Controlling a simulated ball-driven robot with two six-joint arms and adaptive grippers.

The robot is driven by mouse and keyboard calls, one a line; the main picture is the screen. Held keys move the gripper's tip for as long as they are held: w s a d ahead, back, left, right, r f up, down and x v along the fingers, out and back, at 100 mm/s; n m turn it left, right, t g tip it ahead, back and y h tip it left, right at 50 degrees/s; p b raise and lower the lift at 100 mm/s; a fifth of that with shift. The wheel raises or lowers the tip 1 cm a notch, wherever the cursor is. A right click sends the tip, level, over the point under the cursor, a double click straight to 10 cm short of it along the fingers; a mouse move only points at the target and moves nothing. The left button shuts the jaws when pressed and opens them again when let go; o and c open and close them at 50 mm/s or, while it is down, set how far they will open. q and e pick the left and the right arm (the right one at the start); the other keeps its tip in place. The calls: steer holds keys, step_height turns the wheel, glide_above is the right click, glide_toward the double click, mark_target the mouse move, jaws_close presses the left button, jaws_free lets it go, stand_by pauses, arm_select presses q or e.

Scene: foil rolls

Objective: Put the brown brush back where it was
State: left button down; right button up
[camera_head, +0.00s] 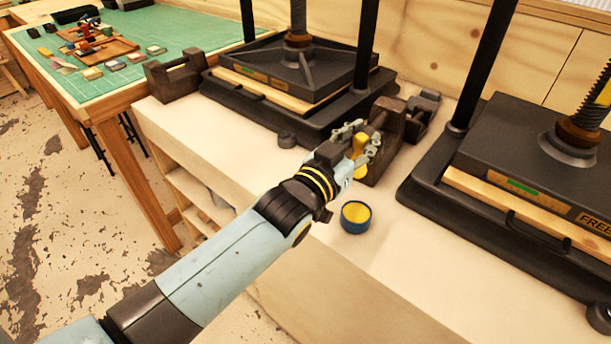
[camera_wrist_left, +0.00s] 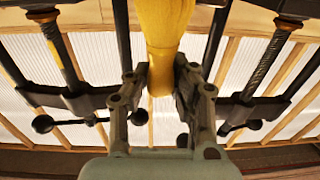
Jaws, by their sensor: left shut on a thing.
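My left gripper (camera_head: 360,143) is shut on a yellow thing (camera_head: 361,148) above the pale bench, between the two presses. In the left wrist view this yellow thing (camera_wrist_left: 163,35) stands between my fingers, narrower at the grip and wider above. It looks like the brush's handle. I see no brown on it, and its far end is out of view. A small blue pot (camera_head: 356,222), yellow inside, stands on the bench to the right of my wrist. My right gripper is not in view.
A dark press (camera_head: 290,85) stands behind my gripper, another press (camera_head: 540,160) to the right. Dark blocky weights (camera_head: 388,120) stand close behind the gripper, one more (camera_head: 175,78) at the left. A green-topped table (camera_head: 150,35) is at the far left. Bench around the pot is clear.

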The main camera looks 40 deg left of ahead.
arm_select(q)
steer(key=a+f+b, duration=0.3)
steer(key=s+a+f+b, duration=0.1)
steer(key=a+f+b, duration=0.2)
steer(key=f+b, duration=0.1)
steer(key=s+a+f+b, duration=0.1)
steer(key=a+f+b, duration=0.2)
steer(key=a, duration=0.1)
steer(key=shift+s+a+f, duration=0.1)
steer(key=shift+s+f, duration=0.1)
steer(key=shift+f, duration=0.15)
steer(key=shift+r, duration=0.1)
steer(key=c, duration=1.2)
jaws_free()
steer(key=shift+o, duration=0.2)
